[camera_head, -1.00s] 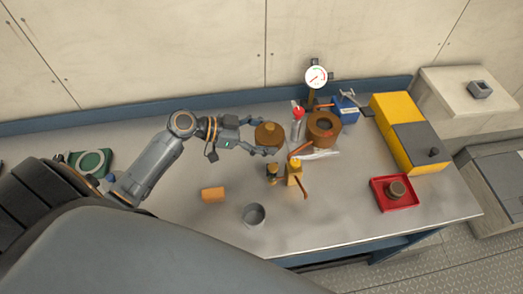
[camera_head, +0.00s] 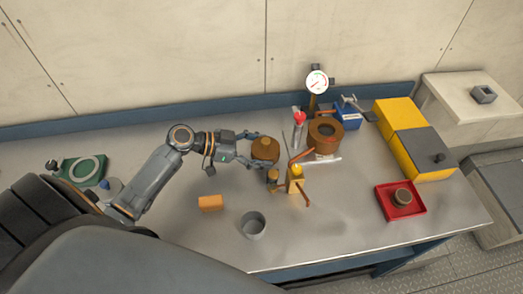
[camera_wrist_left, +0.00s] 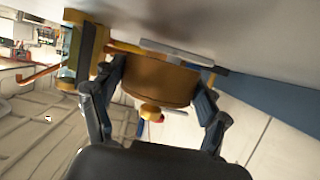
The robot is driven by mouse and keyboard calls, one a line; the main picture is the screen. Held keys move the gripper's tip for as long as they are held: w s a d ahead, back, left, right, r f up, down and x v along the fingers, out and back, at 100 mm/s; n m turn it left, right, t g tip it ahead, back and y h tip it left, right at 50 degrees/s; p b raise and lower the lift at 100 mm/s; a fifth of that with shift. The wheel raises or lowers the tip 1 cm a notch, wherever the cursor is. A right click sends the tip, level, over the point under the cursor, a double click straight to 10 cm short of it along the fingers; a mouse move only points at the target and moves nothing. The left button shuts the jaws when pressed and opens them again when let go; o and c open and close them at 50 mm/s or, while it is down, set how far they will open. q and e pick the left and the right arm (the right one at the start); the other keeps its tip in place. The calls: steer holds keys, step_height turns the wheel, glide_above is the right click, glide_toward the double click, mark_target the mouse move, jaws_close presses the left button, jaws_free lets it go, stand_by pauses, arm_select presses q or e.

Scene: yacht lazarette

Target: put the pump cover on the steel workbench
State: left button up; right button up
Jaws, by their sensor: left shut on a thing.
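The pump cover, a brown round lid with a knob (camera_head: 265,149), is held in my left gripper (camera_head: 264,150) over the left-middle of the steel workbench (camera_head: 330,215). In the left wrist view the cover (camera_wrist_left: 160,82) sits between the two fingers (camera_wrist_left: 157,90), which press on its sides. Its knob points toward the camera side. The cover is close to the bench top; I cannot tell whether it touches. A brown ring-shaped pump body (camera_head: 325,135) stands to the right of it. My right gripper is not in view.
A brass pump part with orange levers (camera_head: 295,178) stands just right of the cover. An orange block (camera_head: 210,203) and a grey cup (camera_head: 253,225) lie nearer. A red tray (camera_head: 400,201) and a yellow toolbox (camera_head: 397,118) are at the right. The front-right bench is partly clear.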

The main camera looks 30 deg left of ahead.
arm_select(q)
steer(key=shift+s+d+f+b, duration=0.15)
steer(key=shift+s+f+b, duration=0.1)
steer(key=shift+f+b, duration=0.25)
steer(key=o, duration=1.3)
steer(key=shift+s+d+f, duration=0.1)
steer(key=shift+f, duration=0.1)
steer(key=shift+o, duration=0.3)
steer(key=shift+r+p, duration=0.35)
steer(key=shift+p, duration=0.15)
steer(key=shift+r+p, duration=0.3)
steer(key=shift+p, duration=0.2)
steer(key=v, duration=1.2)
steer(key=shift+w+a+r, duration=0.25)
steer(key=shift+w, duration=0.1)
